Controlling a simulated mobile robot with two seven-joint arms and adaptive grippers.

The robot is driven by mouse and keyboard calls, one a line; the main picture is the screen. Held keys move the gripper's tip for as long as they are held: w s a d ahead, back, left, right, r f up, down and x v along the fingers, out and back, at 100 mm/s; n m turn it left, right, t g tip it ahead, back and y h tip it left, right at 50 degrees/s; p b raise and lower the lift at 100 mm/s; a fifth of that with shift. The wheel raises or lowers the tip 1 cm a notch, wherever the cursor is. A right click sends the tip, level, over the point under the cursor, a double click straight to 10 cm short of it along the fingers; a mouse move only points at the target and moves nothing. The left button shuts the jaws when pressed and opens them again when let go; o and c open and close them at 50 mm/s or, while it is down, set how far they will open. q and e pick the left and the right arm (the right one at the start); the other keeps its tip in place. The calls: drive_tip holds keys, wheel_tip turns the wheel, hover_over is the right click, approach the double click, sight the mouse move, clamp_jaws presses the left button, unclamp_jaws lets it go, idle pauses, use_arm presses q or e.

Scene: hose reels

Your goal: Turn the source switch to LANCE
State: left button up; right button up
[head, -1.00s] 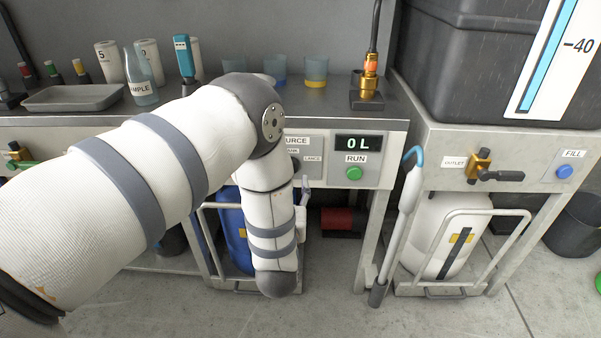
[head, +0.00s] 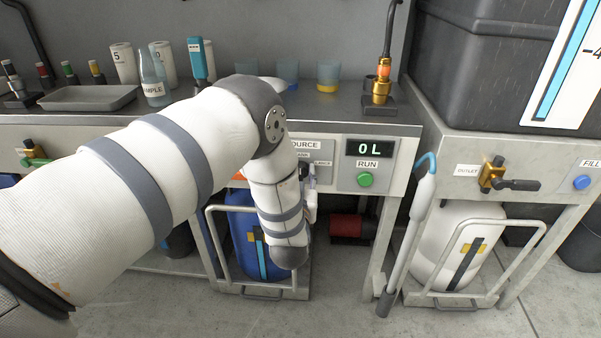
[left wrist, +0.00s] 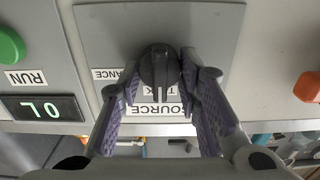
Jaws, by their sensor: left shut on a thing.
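The source switch is a black knob (left wrist: 159,68) on a grey plate (left wrist: 200,25) in the left wrist view, which shows the panel upside down. My left gripper (left wrist: 163,74) is shut on it, one purple-padded finger on each side. The knob's ridge runs about upright in this view, in line with the partly covered TANK label (left wrist: 180,145). The LANCE label (left wrist: 112,73) is to its left, partly hidden by a finger. In the head view my left arm covers part of the panel, and the LANCE label (head: 322,163) shows small. My right gripper is not in view.
Below stand a blue canister (head: 243,222) and a white lance (head: 408,240). Bottles and cups stand on the bench.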

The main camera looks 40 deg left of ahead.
use_arm(q)
drive_tip(key=m+p, duration=0.1)
drive_tip(key=m, duration=0.2)
drive_tip(key=shift+d, duration=0.15)
drive_tip(key=m, duration=0.3)
drive_tip(key=shift+m+p, duration=0.3)
drive_tip(key=shift+m, duration=0.1)
drive_tip(key=m, duration=0.3)
drive_tip(key=shift+w+d+f, duration=0.1)
drive_tip(key=shift+f, duration=0.05)
drive_tip(key=shift+f+m, duration=0.1)
drive_tip(key=shift+m, duration=1.9)
drive_tip(key=o, duration=1.1)
